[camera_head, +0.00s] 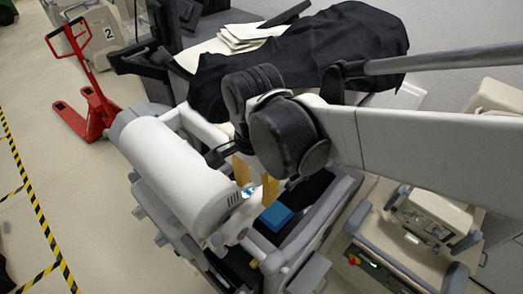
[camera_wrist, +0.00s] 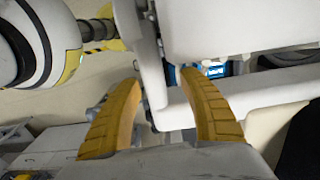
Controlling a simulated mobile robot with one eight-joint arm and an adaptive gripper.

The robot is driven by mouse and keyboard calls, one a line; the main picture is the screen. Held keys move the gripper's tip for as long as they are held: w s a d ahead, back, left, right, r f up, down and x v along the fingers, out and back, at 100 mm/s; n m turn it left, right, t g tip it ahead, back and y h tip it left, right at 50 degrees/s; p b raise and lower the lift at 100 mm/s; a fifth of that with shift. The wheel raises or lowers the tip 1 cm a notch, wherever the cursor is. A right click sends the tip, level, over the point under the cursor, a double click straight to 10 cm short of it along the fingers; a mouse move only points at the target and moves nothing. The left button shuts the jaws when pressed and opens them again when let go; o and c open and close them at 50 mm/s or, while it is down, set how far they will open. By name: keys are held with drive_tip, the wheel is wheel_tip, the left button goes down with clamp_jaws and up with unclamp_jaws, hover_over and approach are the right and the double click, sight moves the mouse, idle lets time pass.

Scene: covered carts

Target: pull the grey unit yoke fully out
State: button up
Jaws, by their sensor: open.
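My gripper (camera_head: 256,190) is open, with its yellow fingers apart, low over the middle of the grey unit. In the wrist view my gripper (camera_wrist: 160,80) has a pale bent bar (camera_wrist: 172,112) showing between and beyond its fingers. I cannot tell whether this bar is the yoke, or whether either finger touches it. The grey unit's tubular frame (camera_head: 326,222) shows below and to the right of my gripper in the head view. My arm and a large white cylinder (camera_head: 170,165) hide much of the unit.
A blue block (camera_head: 277,216) lies inside the grey unit. A black cover (camera_head: 345,40) and papers (camera_head: 240,38) lie behind. A beige unit (camera_head: 430,218) stands close on the right. A red pallet truck (camera_head: 95,115) stands far left. Floor is free at left.

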drive_tip(key=f, duration=0.2)
drive_tip(key=d+f, duration=0.1)
drive_tip(key=f, duration=0.2)
drive_tip(key=shift+s+f, duration=0.1)
drive_tip(key=shift+s, duration=0.05)
drive_tip(key=shift+a+f, duration=0.15)
drive_tip(key=shift+f, duration=0.25)
drive_tip(key=shift+d+r, duration=0.1)
drive_tip(key=shift+d, duration=0.2)
drive_tip(key=shift+a, duration=0.1)
clamp_jaws()
